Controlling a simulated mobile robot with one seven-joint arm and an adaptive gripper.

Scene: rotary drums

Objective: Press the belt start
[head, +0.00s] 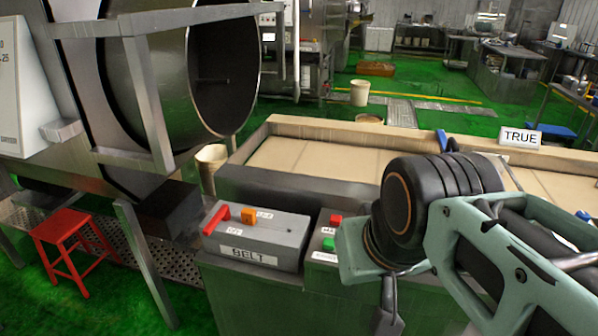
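A grey control box (262,238) with a white BELT label (248,256) sits on a dark green cabinet at the lower middle. On its top are a red lever-like part (217,219) and an orange part (249,215) beside small labels too small to read. To its right, a second box (322,257) carries a red button (336,220) and a green button (328,244). My arm covers its right side. My gripper (388,308) points down at the right of that second box, apart from the BELT box. Its fingers are largely hidden, so its opening is unclear.
A belt trough (325,184) with a pale belt runs behind the boxes, with a TRUE sign (521,137) at its right. A large steel drum (185,80) stands at left. A red stool (75,248) stands on the green floor. The space above the BELT box is clear.

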